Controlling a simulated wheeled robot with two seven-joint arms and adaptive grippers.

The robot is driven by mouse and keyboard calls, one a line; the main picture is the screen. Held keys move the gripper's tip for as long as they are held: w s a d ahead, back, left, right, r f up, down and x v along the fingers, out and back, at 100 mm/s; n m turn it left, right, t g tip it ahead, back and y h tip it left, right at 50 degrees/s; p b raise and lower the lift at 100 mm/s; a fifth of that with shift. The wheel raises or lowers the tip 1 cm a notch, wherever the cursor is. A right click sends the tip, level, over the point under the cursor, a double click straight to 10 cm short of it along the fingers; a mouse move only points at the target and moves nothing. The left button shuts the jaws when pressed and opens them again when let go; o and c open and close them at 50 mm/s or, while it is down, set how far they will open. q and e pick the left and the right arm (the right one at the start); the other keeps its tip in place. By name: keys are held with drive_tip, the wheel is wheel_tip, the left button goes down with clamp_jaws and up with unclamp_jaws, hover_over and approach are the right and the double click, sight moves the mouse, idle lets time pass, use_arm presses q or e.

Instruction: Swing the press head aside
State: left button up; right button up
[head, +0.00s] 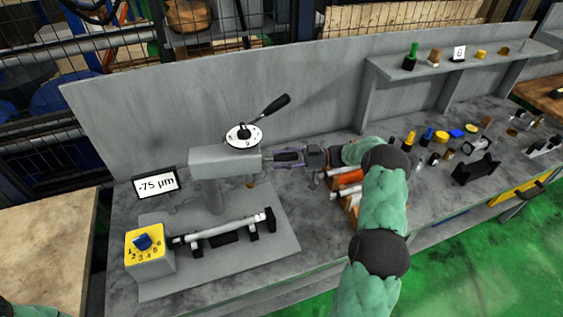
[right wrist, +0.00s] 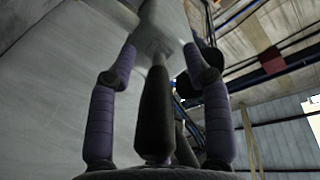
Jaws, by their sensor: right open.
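The press head (head: 222,161) is a grey box on a post, above the grey machine base (head: 278,225). It carries a white dial (head: 243,136) with a black lever (head: 272,109) on top. A dark handle (head: 287,156) sticks out from its right side. My right gripper (head: 270,158) is at this handle, reaching in from the right. In the right wrist view, its two purple fingers stand open on either side of the dark handle (right wrist: 155,112), with gaps showing. The grey head (right wrist: 163,22) lies beyond the fingertips. My left gripper is not in view.
Below the head, a metal shaft (head: 222,227) lies across black supports. A yellow knob box (head: 147,248) and a display (head: 155,184) reading -75 µm stand at left. Orange and white cylinders (head: 347,181) lie under my right forearm. Several small parts fill the bench at right.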

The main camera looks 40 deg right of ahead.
drive_tip(key=shift+d, duration=0.1)
drive_tip(key=shift+d+r, duration=0.1)
drive_tip(key=shift+d, duration=0.1)
drive_tip(key=v, duration=1.1)
drive_tip(key=shift+s+d, duration=0.15)
drive_tip(key=shift+s, duration=0.1)
